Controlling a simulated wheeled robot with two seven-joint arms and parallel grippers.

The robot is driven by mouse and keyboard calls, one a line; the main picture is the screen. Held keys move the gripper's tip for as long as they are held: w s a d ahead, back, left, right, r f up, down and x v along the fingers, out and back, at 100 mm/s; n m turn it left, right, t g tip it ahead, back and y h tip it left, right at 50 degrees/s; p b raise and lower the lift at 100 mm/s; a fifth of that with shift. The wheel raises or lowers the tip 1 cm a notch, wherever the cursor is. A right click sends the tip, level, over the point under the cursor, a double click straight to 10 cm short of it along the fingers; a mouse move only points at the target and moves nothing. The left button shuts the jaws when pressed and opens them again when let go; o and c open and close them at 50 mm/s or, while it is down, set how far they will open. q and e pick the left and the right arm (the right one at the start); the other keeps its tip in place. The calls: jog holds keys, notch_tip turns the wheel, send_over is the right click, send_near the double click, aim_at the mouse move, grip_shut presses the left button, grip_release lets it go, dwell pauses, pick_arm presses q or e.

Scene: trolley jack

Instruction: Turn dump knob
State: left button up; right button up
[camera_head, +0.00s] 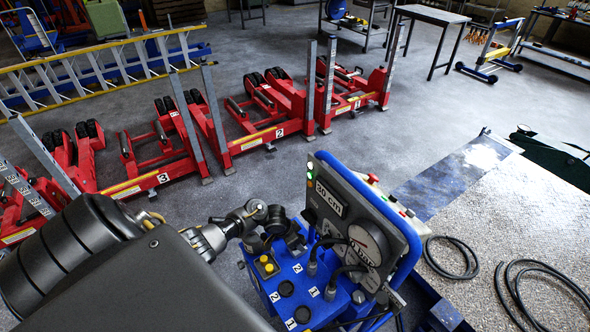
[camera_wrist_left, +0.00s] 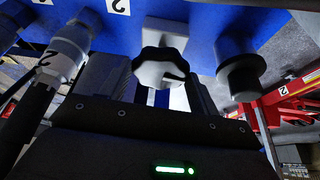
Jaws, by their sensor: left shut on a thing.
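The dump knob (camera_wrist_left: 160,68) is a dark, lobed knob with a pale face, on the unit's blue surface in the left wrist view. My left gripper (camera_wrist_left: 158,85) is shut on it, with one dark finger on each side. In the head view my left gripper (camera_head: 285,232) is at the unit's left side, and the knob is hidden there. My right gripper is not in view.
A hose fitting (camera_wrist_left: 68,55) is left of the knob and a black round cap (camera_wrist_left: 240,68) right of it. Yellow buttons (camera_head: 265,264) sit near my gripper. Red jack stands (camera_head: 255,125) line the floor behind. Black hoses (camera_head: 535,290) lie at right.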

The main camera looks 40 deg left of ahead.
pick_arm(q)
jog(key=o, duration=1)
jog(key=shift+c, duration=0.2)
jog(key=p+v, duration=0.2)
jog(key=v, duration=0.9)
jog(key=shift+f, duration=0.15)
